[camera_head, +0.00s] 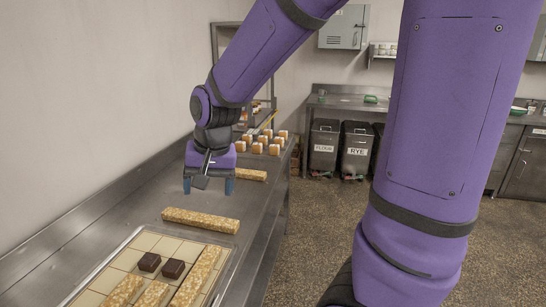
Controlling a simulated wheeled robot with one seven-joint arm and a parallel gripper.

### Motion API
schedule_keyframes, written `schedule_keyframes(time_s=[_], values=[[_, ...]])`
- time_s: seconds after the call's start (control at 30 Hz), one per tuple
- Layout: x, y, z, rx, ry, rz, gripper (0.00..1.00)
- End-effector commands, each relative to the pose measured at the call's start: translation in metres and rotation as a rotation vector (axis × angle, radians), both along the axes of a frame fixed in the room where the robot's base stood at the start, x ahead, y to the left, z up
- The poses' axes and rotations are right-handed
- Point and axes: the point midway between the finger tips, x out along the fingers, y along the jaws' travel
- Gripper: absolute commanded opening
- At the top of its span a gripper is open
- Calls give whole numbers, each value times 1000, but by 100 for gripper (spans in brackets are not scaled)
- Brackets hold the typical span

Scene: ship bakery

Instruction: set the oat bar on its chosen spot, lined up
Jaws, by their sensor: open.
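A long, pale golden oat bar (200,220) lies on the steel counter just beyond the tray. My gripper (208,188) is open, pointing down with its blue fingertips apart, above and a little beyond that bar. Nothing shows between the fingers. Another oat bar (250,175) lies farther back on the counter, partly hidden by my gripper. The cream gridded tray (165,246) at the bottom holds a long bar (196,277) along its right side, shorter oat pieces (124,290) and two dark brown squares (149,262). Its near part is cut off. I cannot tell which spot is the chosen one.
Several small orange-and-white cakes (265,146) stand at the far end of the counter (262,208), before a rack. A wall runs along the counter's left. Bins marked FLOUR (323,147) and RYE (357,150) stand across the floor. My arm hides much of the right.

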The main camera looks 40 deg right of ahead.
Motion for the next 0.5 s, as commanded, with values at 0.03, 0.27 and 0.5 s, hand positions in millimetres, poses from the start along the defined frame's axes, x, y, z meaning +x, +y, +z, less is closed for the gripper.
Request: schedule_keyframes(time_s=[0.03,0.27,0.5], values=[[-11,-4,15,-5,-29,31,78],[-62,-18,63,-64,-129,198,78],[-121,-30,96,-159,-222,356,78]])
